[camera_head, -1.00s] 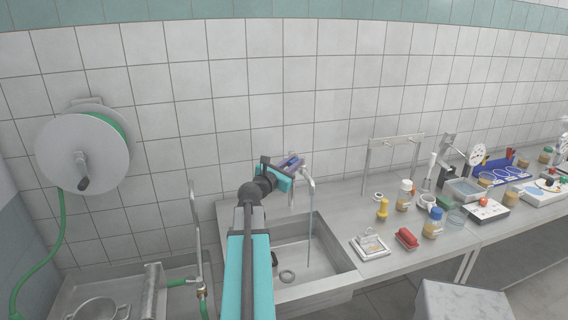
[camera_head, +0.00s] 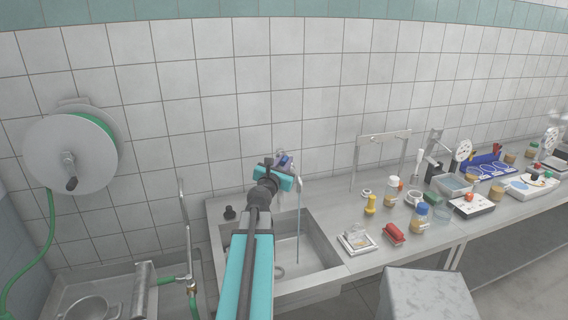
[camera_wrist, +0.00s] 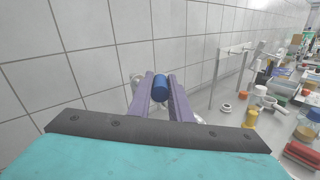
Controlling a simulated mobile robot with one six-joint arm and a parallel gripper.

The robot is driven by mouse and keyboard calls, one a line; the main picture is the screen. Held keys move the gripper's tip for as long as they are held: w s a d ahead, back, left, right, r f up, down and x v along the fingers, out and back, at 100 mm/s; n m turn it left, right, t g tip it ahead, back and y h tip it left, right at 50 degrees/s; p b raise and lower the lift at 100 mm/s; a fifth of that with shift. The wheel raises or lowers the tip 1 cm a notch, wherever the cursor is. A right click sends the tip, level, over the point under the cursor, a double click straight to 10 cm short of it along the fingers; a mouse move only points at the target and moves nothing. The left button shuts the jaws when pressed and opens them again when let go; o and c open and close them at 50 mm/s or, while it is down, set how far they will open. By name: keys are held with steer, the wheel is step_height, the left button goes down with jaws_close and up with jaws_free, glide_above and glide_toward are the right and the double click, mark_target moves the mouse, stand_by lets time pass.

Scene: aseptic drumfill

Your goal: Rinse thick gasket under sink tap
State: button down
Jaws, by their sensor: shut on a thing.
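My gripper (camera_wrist: 160,92) has its two purple fingers shut on a short blue cylinder (camera_wrist: 160,88), which shows between the fingertips in the wrist view. I cannot tell whether this is the gasket or a part of the tap. In the head view my gripper (camera_head: 281,162) is at the back of the sink (camera_head: 325,256), beside the tap, and the blue piece is mostly hidden. The tap's thin stream of water (camera_head: 299,222) runs down into the basin, to the right of my gripper. A small pale ring (camera_head: 367,193) lies on the counter; it also shows in the wrist view (camera_wrist: 226,107).
Right of the sink stand a yellow piece (camera_head: 370,205), a white tray (camera_head: 356,238), a red block (camera_head: 393,234), a blue-capped jar (camera_head: 420,217) and a metal rack (camera_head: 383,138). A hose reel (camera_head: 70,153) hangs on the wall.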

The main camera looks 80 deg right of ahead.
steer(key=shift+a+f, duration=0.1)
steer(key=shift+f, duration=0.15)
steer(key=c, duration=1.6)
jaws_free()
steer(key=shift+s+r, duration=0.1)
steer(key=shift+c, duration=0.2)
steer(key=shift+r, duration=0.1)
steer(key=shift+a, duration=0.15)
